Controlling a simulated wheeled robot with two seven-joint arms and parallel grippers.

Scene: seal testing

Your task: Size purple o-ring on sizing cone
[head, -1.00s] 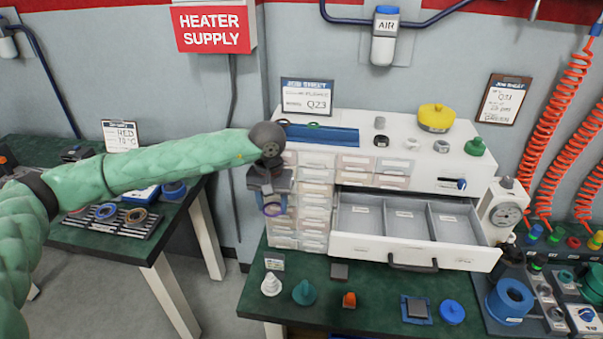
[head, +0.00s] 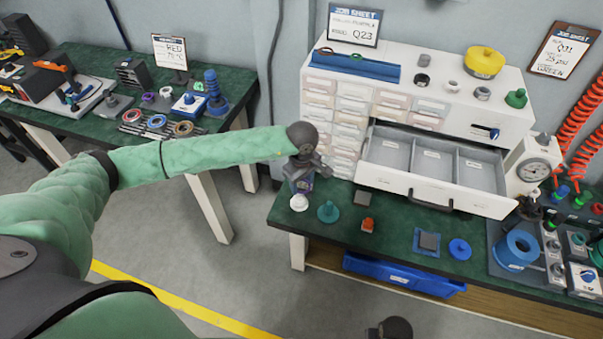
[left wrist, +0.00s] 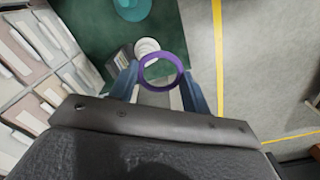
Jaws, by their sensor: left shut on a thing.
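The purple o-ring (left wrist: 142,70) is held at the fingertips of my left gripper (left wrist: 162,80) in the left wrist view. In the head view my left gripper (head: 300,186) hangs by the near left corner of the workbench, and the ring hardly shows there. A white stepped cone (head: 299,203) stands below it on the green top; it also shows in the left wrist view (left wrist: 147,46), just beyond the ring. The ring looks apart from the cone. A teal cone (head: 328,211) stands to its right.
The open drawer (head: 430,199) of the white cabinet juts out over the bench. An orange-topped block (head: 367,225), a grey block on a blue plate (head: 428,241) and a blue disc (head: 460,249) stand along the front. A side table (head: 80,128) is at the left.

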